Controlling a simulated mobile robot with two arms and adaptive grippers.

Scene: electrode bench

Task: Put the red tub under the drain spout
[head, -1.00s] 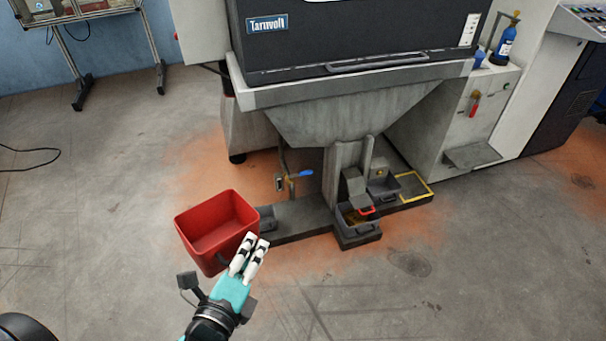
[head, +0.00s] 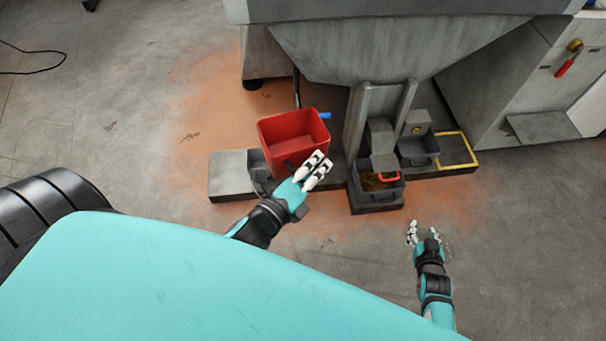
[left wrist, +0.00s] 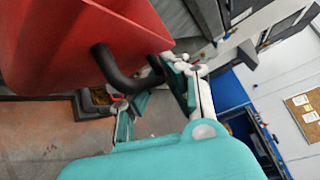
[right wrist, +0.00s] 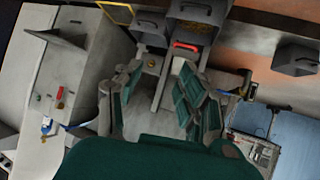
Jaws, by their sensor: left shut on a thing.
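The red tub (head: 290,142) is upright or nearly so over the low grey plinth under the machine. My left gripper (head: 317,166) is shut on the tub's black handle (left wrist: 122,72), on its near side. The red wall of the tub (left wrist: 75,40) fills the upper left of the left wrist view. The blue valve lever (head: 325,115) shows just behind the tub's right rim; the drain spout below it is hidden by the tub. I cannot tell whether the tub touches the plinth. My right gripper (head: 412,233) is open and empty over the floor.
A small dark bin (head: 257,165) sits on the plinth (head: 228,176) left of the tub. A grey bin with a red handle (head: 377,192) stands under a chute to the right, with another grey bin (head: 418,150) behind. A yellow-outlined spot (head: 455,150) is empty.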

